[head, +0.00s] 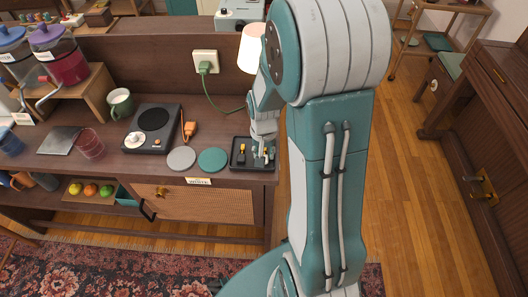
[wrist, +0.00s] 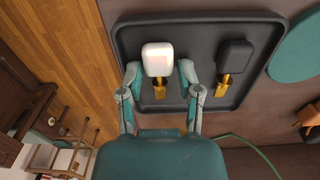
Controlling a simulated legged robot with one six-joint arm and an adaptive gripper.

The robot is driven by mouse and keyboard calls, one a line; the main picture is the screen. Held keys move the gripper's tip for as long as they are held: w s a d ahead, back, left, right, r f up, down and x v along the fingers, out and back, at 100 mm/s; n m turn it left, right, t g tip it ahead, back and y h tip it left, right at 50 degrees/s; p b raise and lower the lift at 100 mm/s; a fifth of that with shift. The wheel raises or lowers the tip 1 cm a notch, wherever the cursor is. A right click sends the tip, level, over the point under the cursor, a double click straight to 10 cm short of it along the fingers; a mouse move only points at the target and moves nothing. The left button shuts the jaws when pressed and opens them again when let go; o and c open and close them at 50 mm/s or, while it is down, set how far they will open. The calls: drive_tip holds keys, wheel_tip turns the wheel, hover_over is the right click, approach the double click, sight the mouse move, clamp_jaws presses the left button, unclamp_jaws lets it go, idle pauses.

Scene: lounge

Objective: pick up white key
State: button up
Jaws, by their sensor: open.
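The white key (wrist: 158,60) has a pale rounded head and a gold shank, and it is on a dark tray (wrist: 200,17). My gripper (wrist: 158,72) is open, with one finger on each side of the white key's head; I cannot tell whether either finger touches it. A black key (wrist: 235,56) with a gold shank lies on the tray to the right in the wrist view. In the head view, my gripper (head: 264,153) is low over the tray's right part, and the white key is largely hidden there. The black key (head: 242,153) shows left of it.
A teal disc (head: 213,160) and a grey disc (head: 181,159) lie left of the tray. A black hotplate (head: 152,128) and an orange plug (head: 190,128) stand farther left. A green cord (head: 215,95) runs from the wall socket. The cabinet edge is close right of the tray.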

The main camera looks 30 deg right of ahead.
drive_tip(key=c, duration=0.6)
drive_tip(key=shift+o, duration=0.2)
